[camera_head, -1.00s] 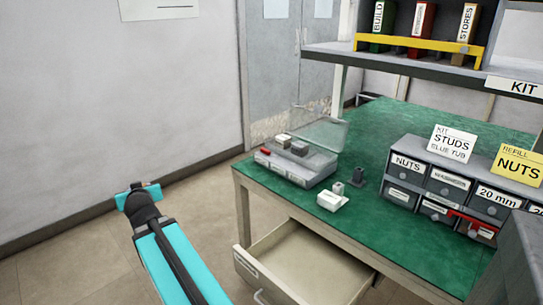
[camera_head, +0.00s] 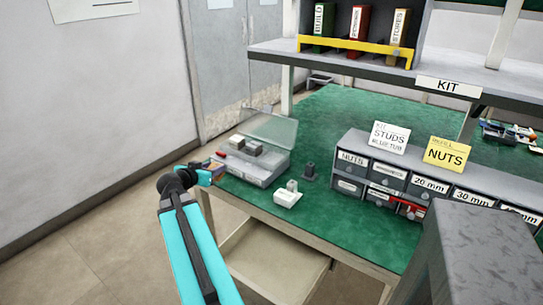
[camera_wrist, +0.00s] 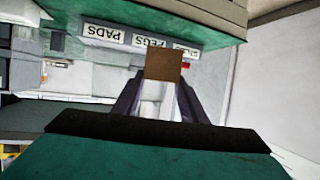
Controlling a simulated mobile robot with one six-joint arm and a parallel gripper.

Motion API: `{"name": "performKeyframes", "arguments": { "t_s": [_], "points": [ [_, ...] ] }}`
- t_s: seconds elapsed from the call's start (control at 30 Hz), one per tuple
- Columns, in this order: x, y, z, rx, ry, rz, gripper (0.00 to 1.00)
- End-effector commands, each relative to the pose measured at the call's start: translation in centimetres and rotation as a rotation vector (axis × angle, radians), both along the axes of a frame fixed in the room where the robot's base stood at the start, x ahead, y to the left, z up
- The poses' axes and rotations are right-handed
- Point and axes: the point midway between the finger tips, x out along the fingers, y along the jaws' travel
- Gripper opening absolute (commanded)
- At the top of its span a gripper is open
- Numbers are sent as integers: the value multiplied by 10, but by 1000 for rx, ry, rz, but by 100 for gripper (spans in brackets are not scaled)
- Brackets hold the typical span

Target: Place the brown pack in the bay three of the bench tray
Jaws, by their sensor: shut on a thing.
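My gripper (camera_head: 206,174) is shut on the brown pack, at the left front corner of the bench. The pack (camera_wrist: 163,65) shows as a brown square between the fingertips in the wrist view. In the head view it is small and partly covered by my gripper. The grey bench tray (camera_head: 252,176) stands just right of my gripper, with its clear lid raised at the back. It holds grey blocks and a red item. In the wrist view the tray's front labels, PADS and PEGS among them, appear upside down beyond the pack. The bay numbers cannot be read.
A white fitting (camera_head: 288,196) and a dark grey fitting (camera_head: 310,171) stand right of the tray. A drawer cabinet (camera_head: 386,178) is farther right, under a shelf (camera_head: 376,70). An open drawer (camera_head: 268,262) juts out below the bench front. Green bench top lies clear behind the tray.

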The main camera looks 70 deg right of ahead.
Motion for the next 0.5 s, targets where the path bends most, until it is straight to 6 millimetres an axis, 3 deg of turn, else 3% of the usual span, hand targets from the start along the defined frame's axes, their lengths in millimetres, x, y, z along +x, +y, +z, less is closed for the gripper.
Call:
{"name": "performKeyframes", "arguments": {
  "t_s": [0.1, 0.23, 0.37, 0.5],
  "points": [
    [-41, -24, 19, -1, 0, -115, 15],
    [-77, -41, 30, -1, 0, -210, 15],
    [-98, -49, 35, -1, 1, -264, 15],
    [-105, -51, 37, 0, 0, -281, 15]
  ]
}}
